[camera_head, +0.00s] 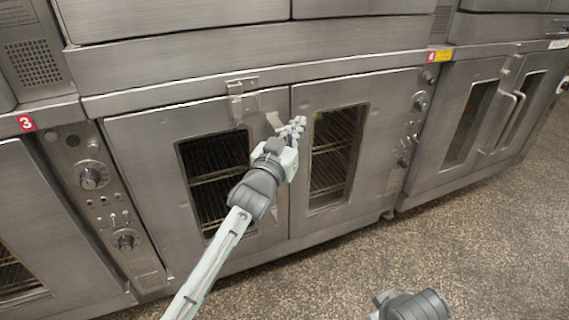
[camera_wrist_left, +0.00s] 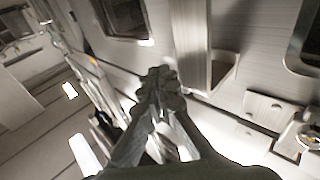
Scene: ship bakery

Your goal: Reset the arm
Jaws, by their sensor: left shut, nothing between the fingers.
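My left gripper (camera_head: 297,124) is at the end of the left arm, which reaches up from the bottom of the head view. It is in front of the middle of a steel double-door oven (camera_head: 270,110), close to the seam between the two doors. Its fingers are together and hold nothing. In the left wrist view the closed fingertips (camera_wrist_left: 158,78) point at the steel oven front, with a bracket-like metal handle (camera_wrist_left: 222,68) just beyond them. I cannot tell whether they touch it. My right gripper does not show; only a dark grey part of mine appears at the bottom right.
Both oven doors look shut, with racks behind their windows. A latch (camera_head: 242,87) sits at the top of the left door. Control knobs (camera_head: 89,178) stick out beside the doors. Another oven (camera_head: 490,115) stands at the right. The speckled floor (camera_head: 470,245) at lower right is clear.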

